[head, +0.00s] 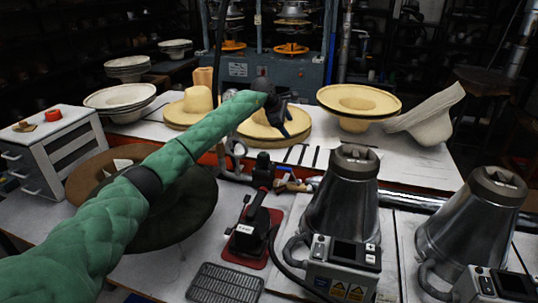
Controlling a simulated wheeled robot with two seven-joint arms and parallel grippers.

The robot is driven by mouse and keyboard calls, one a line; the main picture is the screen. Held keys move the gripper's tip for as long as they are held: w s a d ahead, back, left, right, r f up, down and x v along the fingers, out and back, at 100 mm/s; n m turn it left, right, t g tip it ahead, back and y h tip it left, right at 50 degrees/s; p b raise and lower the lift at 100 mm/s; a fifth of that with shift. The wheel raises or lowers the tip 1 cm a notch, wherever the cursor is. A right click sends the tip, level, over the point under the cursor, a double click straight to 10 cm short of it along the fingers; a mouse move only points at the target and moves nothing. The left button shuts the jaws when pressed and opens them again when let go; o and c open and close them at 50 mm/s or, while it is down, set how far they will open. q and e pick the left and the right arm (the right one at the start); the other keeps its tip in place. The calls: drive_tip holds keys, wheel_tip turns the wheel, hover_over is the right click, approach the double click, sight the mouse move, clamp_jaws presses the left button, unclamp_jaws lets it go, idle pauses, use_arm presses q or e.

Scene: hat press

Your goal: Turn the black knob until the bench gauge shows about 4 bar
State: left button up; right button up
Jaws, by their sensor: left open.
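My left arm, in a green padded sleeve, reaches from the lower left to the middle of the bench. My left gripper (284,122) is dark and open, with nothing seen between its fingers. It is in front of a straw hat, above and a little right of the bench fittings. A small round silver-rimmed fitting (238,147) looks like the bench gauge; its face is too small to read. A black upright fitting (263,167) just right of it looks like the black knob; the gripper appears apart from it. My right gripper is not in view.
Two metal hat-press cones (343,205) with control boxes stand at the right. A black device on a red base (256,232) and a dark grate (225,284) are at front centre. Straw hats (359,100) line the back. A drawer unit (53,150) stands left.

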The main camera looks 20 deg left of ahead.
use_arm(q)
drive_tip(key=s+a+f+m+g+y, duration=0.2)
drive_tip(key=s+a+f, duration=0.1)
drive_tip(key=a, duration=0.1)
drive_tip(key=m+g+y, duration=0.2)
drive_tip(key=g, duration=0.1)
hover_over(263, 154)
drive_tip(key=shift+w+d+f, duration=0.1)
drive_tip(key=shift+w+f, duration=0.05)
drive_tip(key=shift+w, duration=0.2)
drive_tip(key=shift+s+m, duration=0.2)
drive_tip(key=shift+m, duration=0.1)
drive_tip(key=shift+w+f, duration=0.1)
drive_tip(key=shift+f, duration=0.1)
wheel_tip(263, 154, down, 8)
drive_tip(key=p, duration=0.2)
drive_tip(key=shift+r+p, duration=0.2)
drive_tip(key=shift+p, duration=0.2)
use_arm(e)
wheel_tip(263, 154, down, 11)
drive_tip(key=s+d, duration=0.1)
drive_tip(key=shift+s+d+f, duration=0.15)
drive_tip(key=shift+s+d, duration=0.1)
use_arm(q)
drive_tip(key=c, duration=1)
